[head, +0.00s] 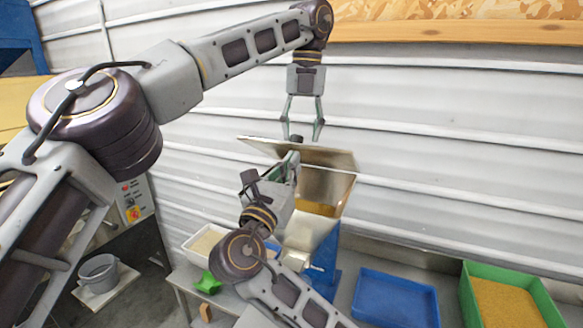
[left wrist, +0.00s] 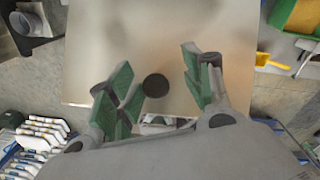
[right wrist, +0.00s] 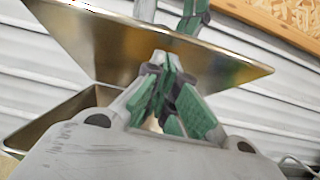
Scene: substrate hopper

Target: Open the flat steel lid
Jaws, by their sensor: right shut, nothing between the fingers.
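The flat steel lid (head: 328,157) is tilted up over the steel hopper (head: 318,207), with a gap below it. Its dark round knob (left wrist: 156,85) shows in the left wrist view. My left gripper (head: 302,137) is open, pointing down above the lid; in the left wrist view its fingers appear on either side of the knob, and contact cannot be told. My right gripper (head: 292,160) is shut and empty beneath the raised lid. In the right wrist view its closed fingertips (right wrist: 164,62) are at the lid's underside (right wrist: 115,45), seemingly touching it.
A blue tray (head: 395,298) and a green crate (head: 510,300) of grainy material stand at the right. A white tray (head: 190,250) and a green scoop (head: 207,283) lie at the left of the bench. A corrugated wall (head: 430,130) is close behind the hopper.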

